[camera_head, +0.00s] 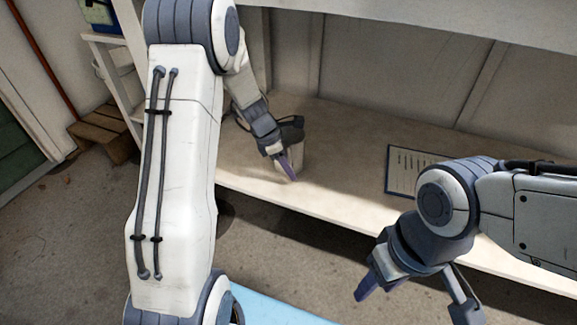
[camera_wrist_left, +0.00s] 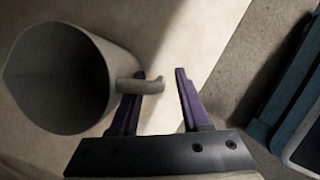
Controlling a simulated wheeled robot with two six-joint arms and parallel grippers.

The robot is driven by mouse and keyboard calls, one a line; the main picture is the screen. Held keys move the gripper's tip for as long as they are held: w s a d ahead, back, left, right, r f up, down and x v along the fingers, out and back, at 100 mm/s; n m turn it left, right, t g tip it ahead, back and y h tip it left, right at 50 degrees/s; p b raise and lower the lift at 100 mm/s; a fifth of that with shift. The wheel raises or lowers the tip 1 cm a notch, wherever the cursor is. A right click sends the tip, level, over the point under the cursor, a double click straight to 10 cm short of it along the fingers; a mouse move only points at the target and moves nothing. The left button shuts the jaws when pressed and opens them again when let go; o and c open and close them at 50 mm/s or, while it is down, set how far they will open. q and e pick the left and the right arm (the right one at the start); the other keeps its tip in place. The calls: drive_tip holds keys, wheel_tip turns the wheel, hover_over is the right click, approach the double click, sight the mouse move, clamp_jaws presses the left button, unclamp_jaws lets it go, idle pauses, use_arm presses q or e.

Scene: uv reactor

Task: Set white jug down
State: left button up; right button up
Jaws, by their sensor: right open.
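The white jug (camera_head: 298,158) is on the pale shelf (camera_head: 340,195), partly hidden behind my left gripper (camera_head: 286,166) in the head view. The left wrist view looks into the open mouth of the jug (camera_wrist_left: 62,80), which is at the left. Its short handle (camera_wrist_left: 142,86) points right, towards the gap between my left fingers (camera_wrist_left: 158,92). The left fingers are apart; the handle overlaps the left finger, and I cannot tell whether they touch. My right gripper (camera_head: 415,300) is open and empty in front of the shelf.
A framed sheet of text (camera_head: 408,170) lies on the shelf to the right of the jug. Wooden steps (camera_head: 105,133) stand on the floor at the left. The shelf between jug and sheet is clear. A wall closes the shelf's back.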

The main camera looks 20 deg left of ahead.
use_arm(q)
drive_tip(key=p+v, duration=0.7)
drive_tip(key=v, duration=0.5)
drive_tip(key=s+d+r+m+g+y, duration=0.1)
drive_tip(key=s+d+r+m, duration=0.3)
drive_tip(key=s+d+m, duration=0.4)
drive_tip(key=s+d+r+m+g, duration=0.1)
drive_tip(key=s+d+r+m, duration=0.2)
drive_tip(key=s+d+m, duration=0.5)
drive_tip(key=s+d+r+m+y, duration=0.1)
drive_tip(key=s+d+m, duration=0.3)
drive_tip(key=s+m, duration=0.8)
drive_tip(key=shift+m+y, duration=0.5)
drive_tip(key=shift+m, duration=1.3)
drive_tip(key=shift+d+r, duration=0.1)
drive_tip(key=shift+r, duration=0.15)
